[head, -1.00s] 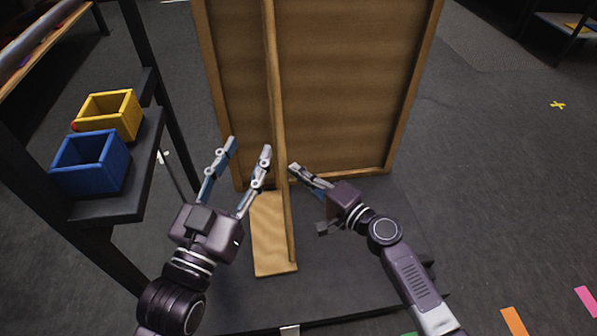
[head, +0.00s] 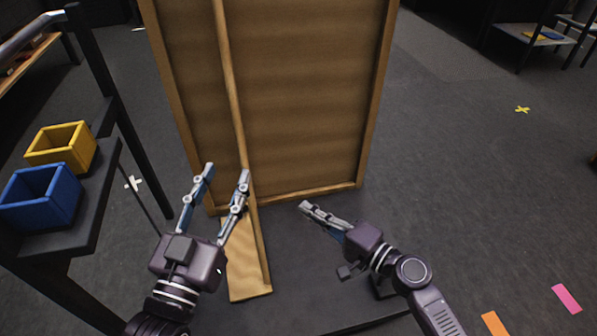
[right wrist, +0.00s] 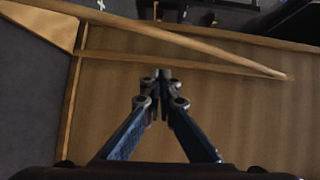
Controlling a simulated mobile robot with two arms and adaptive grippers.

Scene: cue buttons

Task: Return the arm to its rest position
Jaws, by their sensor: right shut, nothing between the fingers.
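My right gripper (head: 308,208) is in front of the lower edge of the wooden panel in the head view, its arm coming in from the lower right. Its fingers are closed together and empty; they also show closed in the right wrist view (right wrist: 157,78). My left gripper (head: 224,172) is open with its fingers spread and nothing between them. It is over the left part of the wooden structure, close to the slanted wooden bar (head: 232,90).
A large upright wooden panel (head: 300,90) stands ahead on a dark base (head: 310,290). A light wooden board (head: 245,270) lies at its foot. A blue bin (head: 42,197) and a yellow bin (head: 62,147) sit on a dark shelf at left. Open floor lies to the right.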

